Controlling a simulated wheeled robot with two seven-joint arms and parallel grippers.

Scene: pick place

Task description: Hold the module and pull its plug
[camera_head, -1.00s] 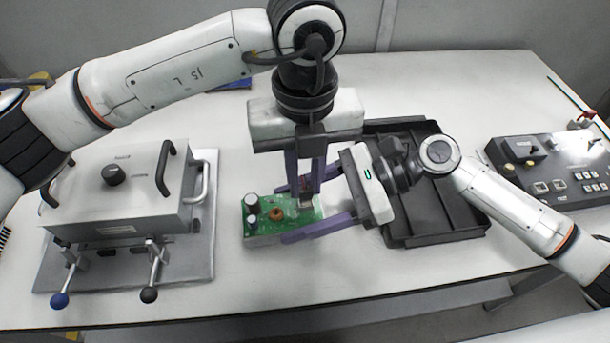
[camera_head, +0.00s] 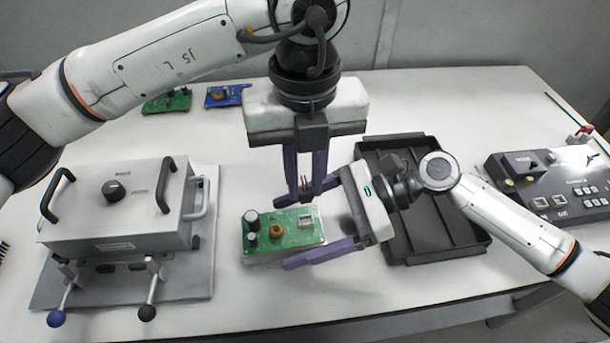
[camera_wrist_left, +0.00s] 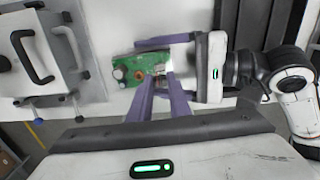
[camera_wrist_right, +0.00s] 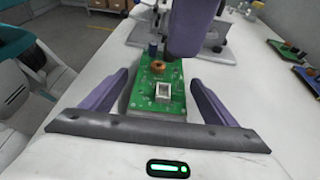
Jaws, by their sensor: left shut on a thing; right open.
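The module is a green circuit board (camera_head: 290,241) with dark capacitors, an orange coil and a white socket (camera_head: 306,222), lying on the table. The socket looks empty in the right wrist view (camera_wrist_right: 163,91). My left gripper (camera_head: 305,198) is above and behind the board, shut on a small dark plug (camera_head: 304,186) with red and dark wires, apart from the socket. My right gripper (camera_head: 316,232) is open, its purple fingers on either side of the board without closing on it. The left wrist view shows the board (camera_wrist_left: 135,75) too; the plug is hard to make out there.
A grey lidded box fixture (camera_head: 115,215) with two levers stands at left. A black tray (camera_head: 430,215) lies behind my right arm, and a control panel (camera_head: 555,185) at far right. A green board (camera_head: 167,101) and a blue board (camera_head: 228,95) lie at the back.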

